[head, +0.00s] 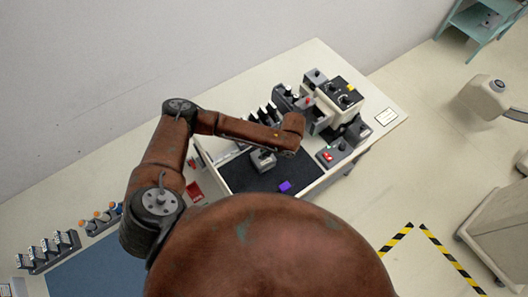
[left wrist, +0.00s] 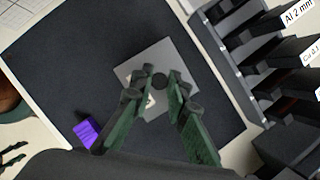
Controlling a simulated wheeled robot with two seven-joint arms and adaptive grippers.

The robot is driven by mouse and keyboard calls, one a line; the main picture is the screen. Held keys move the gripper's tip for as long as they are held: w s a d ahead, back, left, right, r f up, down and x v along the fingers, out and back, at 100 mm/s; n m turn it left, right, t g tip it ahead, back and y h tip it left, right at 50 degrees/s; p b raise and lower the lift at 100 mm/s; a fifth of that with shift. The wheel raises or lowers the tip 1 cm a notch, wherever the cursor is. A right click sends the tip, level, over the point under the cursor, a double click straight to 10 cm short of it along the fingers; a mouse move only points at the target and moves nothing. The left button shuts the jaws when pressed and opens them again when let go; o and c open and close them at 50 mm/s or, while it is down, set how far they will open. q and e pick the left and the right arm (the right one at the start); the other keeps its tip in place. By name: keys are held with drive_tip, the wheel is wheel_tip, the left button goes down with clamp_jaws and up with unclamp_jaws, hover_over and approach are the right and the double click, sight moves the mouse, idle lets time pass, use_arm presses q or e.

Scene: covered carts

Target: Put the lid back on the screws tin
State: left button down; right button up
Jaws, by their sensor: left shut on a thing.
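My left gripper (left wrist: 160,88) is shut on the dark round knob (left wrist: 160,81) of a grey square lid (left wrist: 164,54) in the left wrist view. The lid lies over the dark mat (left wrist: 75,60), and a pale label shows partly beside the left finger. In the head view a small grey box-like thing (head: 263,161) shows under the end of my left arm. I cannot tell whether the lid rests on the screws tin or hangs above it.
A purple block (head: 285,186) sits on the mat, also in the left wrist view (left wrist: 86,132). Labelled dark bins (left wrist: 245,35) line the mat's right side there. A black-topped control box (head: 342,92) and a red-buttoned box (head: 327,156) stand right of the mat.

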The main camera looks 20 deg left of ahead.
use_arm(q)
drive_tip(key=c, duration=1.8)
unclamp_jaws()
drive_tip(key=shift+o, duration=0.3)
drive_tip(key=o, duration=0.4)
drive_tip(key=shift+r, duration=0.1)
drive_tip(key=shift+r+p, duration=3.45)
drive_tip(key=shift+p, duration=0.75)
